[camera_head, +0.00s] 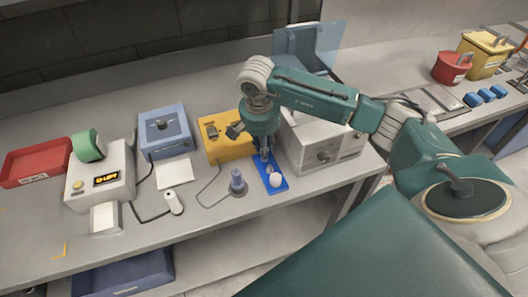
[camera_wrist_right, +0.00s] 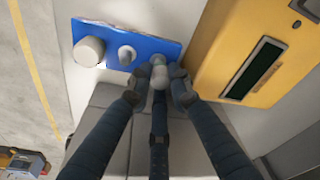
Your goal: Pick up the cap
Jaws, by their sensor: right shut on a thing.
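My right gripper (camera_head: 264,156) points down at the far end of this mat. In the right wrist view its dark fingers (camera_wrist_right: 158,84) are closed around a small pale rounded piece, which I take to be the cap (camera_wrist_right: 157,66). The fingers cover part of it, and I cannot tell whether it still touches the mat (camera_wrist_right: 150,43). A larger white cylinder (camera_wrist_right: 89,51) and a small grey-white piece (camera_wrist_right: 127,55) stand on the mat. My left gripper is not in view.
A yellow box (camera_head: 215,150) stands close behind and left of the mat, and a white box (camera_head: 318,155) with a knob stands at its right. A grey-blue stand (camera_head: 238,184) with a cable is just left. The bench's front edge is close.

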